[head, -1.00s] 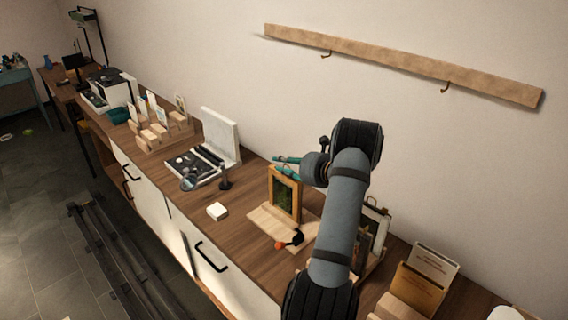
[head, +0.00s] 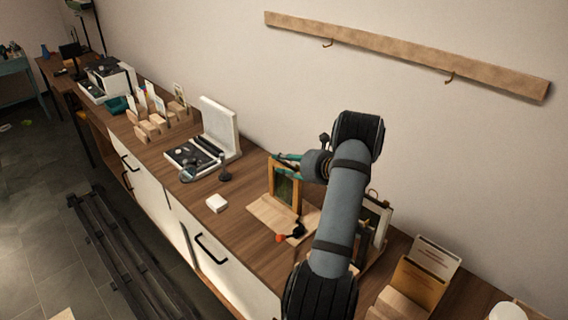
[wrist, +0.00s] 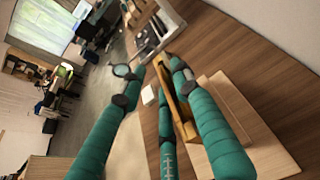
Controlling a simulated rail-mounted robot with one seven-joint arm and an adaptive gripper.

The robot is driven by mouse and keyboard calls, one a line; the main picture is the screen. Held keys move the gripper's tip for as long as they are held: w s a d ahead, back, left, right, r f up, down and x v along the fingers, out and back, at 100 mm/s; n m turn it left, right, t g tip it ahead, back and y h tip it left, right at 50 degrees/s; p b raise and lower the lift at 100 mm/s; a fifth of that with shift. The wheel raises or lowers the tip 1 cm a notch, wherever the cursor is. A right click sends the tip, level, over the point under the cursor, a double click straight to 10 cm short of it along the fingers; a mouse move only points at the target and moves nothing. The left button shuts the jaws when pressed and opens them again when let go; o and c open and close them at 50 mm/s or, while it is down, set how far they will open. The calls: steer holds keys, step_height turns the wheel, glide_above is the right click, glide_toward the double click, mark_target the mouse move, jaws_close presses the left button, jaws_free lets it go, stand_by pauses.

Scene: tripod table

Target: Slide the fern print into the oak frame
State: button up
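The oak frame (head: 295,199) stands upright on a pale wooden base board (head: 265,216). A dark green picture surface, likely the fern print (head: 283,190), shows inside its opening; fern detail is too small to make out. My gripper (head: 283,160) is at the frame's top edge, with its teal fingers pointing left. In the wrist view my gripper (wrist: 150,70) has its fingers spread well apart, with no print seen gripped between them. The frame (wrist: 181,108) shows nearly edge-on there, beside the right finger. Contact between fingers and frame cannot be told.
A small white block (head: 216,203) and a black-and-orange item (head: 291,234) lie nearby. A magnifier (head: 189,173), a tray of dark tools (head: 186,157) and a card rack (head: 160,124) stand to the left. Other frames (head: 376,218) stand behind my arm.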

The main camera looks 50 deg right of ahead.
steer(key=v, duration=1.2)
step_height(320, 180, up, 9)
steer(key=p, duration=0.6)
steer(key=shift+p, duration=0.4)
steer(key=shift+f, duration=0.15)
